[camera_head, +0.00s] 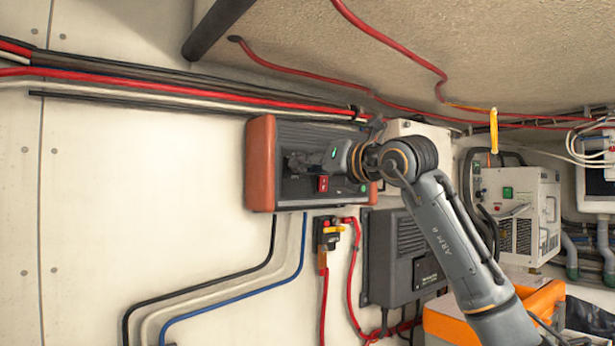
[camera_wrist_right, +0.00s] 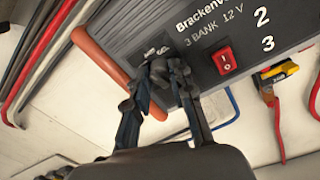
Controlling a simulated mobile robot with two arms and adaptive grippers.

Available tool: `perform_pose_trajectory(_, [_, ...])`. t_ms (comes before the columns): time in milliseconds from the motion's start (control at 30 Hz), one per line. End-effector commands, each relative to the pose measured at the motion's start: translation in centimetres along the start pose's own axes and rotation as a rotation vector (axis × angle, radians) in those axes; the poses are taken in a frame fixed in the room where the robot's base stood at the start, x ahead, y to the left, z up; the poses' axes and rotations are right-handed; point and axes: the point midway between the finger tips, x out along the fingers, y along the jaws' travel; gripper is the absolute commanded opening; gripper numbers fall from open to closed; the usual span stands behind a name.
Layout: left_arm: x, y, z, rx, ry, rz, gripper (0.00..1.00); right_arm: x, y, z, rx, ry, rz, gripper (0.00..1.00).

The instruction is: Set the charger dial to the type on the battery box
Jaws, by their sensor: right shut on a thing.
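The charger (camera_head: 290,131) is a dark grey finned box with orange end caps, mounted on the pale wall. In the right wrist view its face (camera_wrist_right: 205,60) reads "3 BANK 12 V", with a red rocker switch (camera_wrist_right: 224,61) and the numbers 2 and 3. My right gripper (camera_head: 302,163) is at the left part of this face. In the right wrist view its fingers (camera_wrist_right: 160,78) are shut on the dark dial, which they mostly cover. The dial's setting cannot be read. No battery box label is readable. My left gripper is not in view.
A red and yellow switch (camera_head: 327,233) hangs below the charger, beside a dark grey finned unit (camera_head: 402,262). An orange-edged box (camera_head: 543,299) stands at the lower right, partly behind my arm. A white cabinet (camera_head: 518,207) is at right. Cables run along the wall.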

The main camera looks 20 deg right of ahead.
Motion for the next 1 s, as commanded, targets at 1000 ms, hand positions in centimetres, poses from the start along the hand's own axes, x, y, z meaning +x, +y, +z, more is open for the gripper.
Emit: perform_pose_trajectory(1000, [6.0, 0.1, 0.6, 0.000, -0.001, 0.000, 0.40, -0.1, -0.2, -0.2, 0.903, -0.038, -0.006, 0.00])
